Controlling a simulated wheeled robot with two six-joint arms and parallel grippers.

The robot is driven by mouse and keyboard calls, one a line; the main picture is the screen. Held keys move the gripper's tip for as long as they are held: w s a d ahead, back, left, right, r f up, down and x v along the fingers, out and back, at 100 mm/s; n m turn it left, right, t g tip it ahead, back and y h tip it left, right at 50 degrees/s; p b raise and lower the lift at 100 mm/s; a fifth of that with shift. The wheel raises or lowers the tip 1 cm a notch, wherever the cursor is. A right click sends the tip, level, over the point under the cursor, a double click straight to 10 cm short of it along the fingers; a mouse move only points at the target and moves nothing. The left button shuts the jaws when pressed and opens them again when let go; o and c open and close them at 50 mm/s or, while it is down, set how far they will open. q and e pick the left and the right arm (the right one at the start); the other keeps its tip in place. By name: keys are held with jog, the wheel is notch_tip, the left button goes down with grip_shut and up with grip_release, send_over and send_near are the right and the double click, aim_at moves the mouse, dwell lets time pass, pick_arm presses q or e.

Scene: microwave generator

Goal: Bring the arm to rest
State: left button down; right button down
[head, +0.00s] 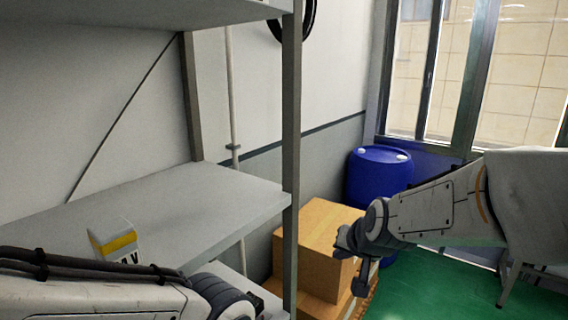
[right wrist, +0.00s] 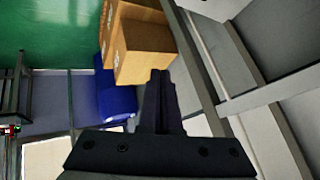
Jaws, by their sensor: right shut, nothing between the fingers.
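My right arm comes in from the right in the head view, with the right gripper (head: 352,245) in front of the cardboard boxes. In the right wrist view the right gripper (right wrist: 160,80) has its dark fingers pressed together, with nothing between them. My left arm (head: 100,295) lies across the lower left of the head view, in front of the shelf. The left gripper's fingers are not visible.
A grey metal shelf (head: 190,200) fills the left, with a small white and yellow box (head: 115,240) on it. Stacked cardboard boxes (head: 315,250) and a blue barrel (head: 378,175) stand behind my right gripper. Green floor (head: 440,285) is open at the lower right, near large windows.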

jog(key=s+d+f+n+g+h, duration=0.1)
jog(key=s+d+f+n+g, duration=0.15)
jog(key=s+f, duration=0.4)
jog(key=s+d+f+n+g+h, duration=0.1)
jog(key=s+d+f+g, duration=0.2)
jog(key=s+f, duration=0.35)
jog(key=s+a+r+n+g+y+b, duration=0.1)
jog(key=s+a+r+n+g+b, duration=0.1)
jog(key=s+a+n, duration=0.5)
jog(key=s+a+r+b, duration=0.1)
jog(key=s+a, duration=0.5)
jog(key=s, duration=0.2)
jog(key=shift+s, duration=0.15)
jog(key=shift+g, duration=0.25)
